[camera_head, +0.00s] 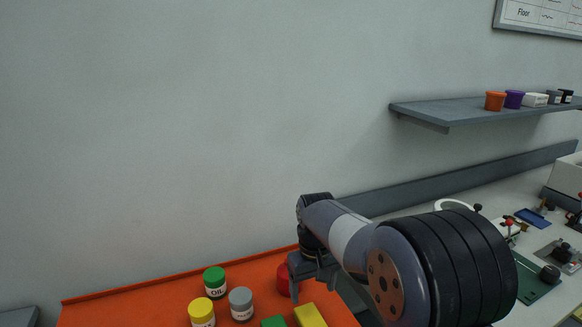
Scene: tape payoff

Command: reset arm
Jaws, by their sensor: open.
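My arm reaches in from the lower right, and my gripper (313,290) hangs down over the orange surface. Its jaws are open. A red object (283,280) is close beside the gripper on the left, partly hidden by it. I cannot tell whether the two touch. A yellow block (310,316) and a green block (274,322) are just below the gripper in the picture, both cut by the bottom edge.
On the orange surface (120,305) stand an OIL jar with a green lid (214,281), a grey-lidded jar (241,304) and a yellow-lidded jar (202,312). A wall shelf (450,110) holds small containers. A cluttered bench (440,212) is at the right.

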